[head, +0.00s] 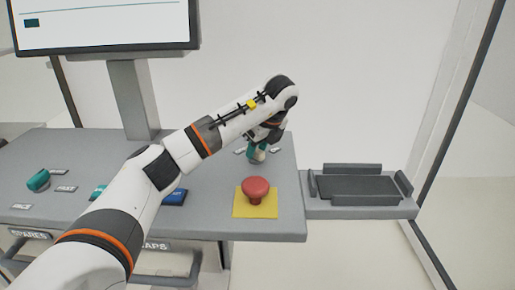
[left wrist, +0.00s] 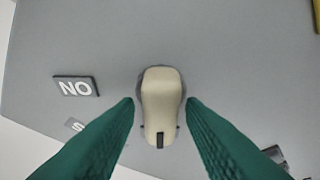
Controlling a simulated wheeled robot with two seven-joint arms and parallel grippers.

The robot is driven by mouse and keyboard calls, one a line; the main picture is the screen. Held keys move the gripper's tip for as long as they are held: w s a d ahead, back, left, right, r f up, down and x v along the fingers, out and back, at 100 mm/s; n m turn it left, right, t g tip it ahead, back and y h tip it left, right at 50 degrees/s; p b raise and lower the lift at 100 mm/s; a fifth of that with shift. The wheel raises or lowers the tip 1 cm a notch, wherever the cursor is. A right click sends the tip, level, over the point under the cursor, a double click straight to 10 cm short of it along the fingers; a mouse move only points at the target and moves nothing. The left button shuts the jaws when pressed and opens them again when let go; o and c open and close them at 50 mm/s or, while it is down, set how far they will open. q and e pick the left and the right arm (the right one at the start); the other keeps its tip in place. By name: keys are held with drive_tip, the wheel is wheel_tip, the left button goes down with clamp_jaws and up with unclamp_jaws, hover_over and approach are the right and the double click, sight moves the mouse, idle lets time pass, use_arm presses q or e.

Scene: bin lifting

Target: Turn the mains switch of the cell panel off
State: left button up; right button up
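The cell panel (head: 285,205) is a grey sloping console top. In the left wrist view a beige switch knob (left wrist: 160,98) stands on it, with a dark pointer mark at its lower end, pointing down in that picture. A dark label (left wrist: 76,87) reading "NO", perhaps ON upside down, lies to its left. My left gripper (left wrist: 160,108) has its green fingers on either side of the knob, with narrow gaps showing; it is open. In the head view my left gripper (head: 257,152) is at the panel's far right part and mostly hides the knob. My right gripper is not in view.
A red mushroom button (head: 256,189) on a yellow plate (head: 255,211) stands in front of my left gripper. A teal knob (head: 38,180) and a blue button (head: 174,197) are further left. A monitor (head: 105,22) stands behind; a grey tray (head: 359,198) adjoins at right.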

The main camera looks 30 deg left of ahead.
use_arm(q)
drive_tip(key=shift+o, duration=0.4)
drive_tip(key=shift+f, duration=0.1)
drive_tip(key=p+v, duration=0.2)
drive_tip(key=v, duration=1)
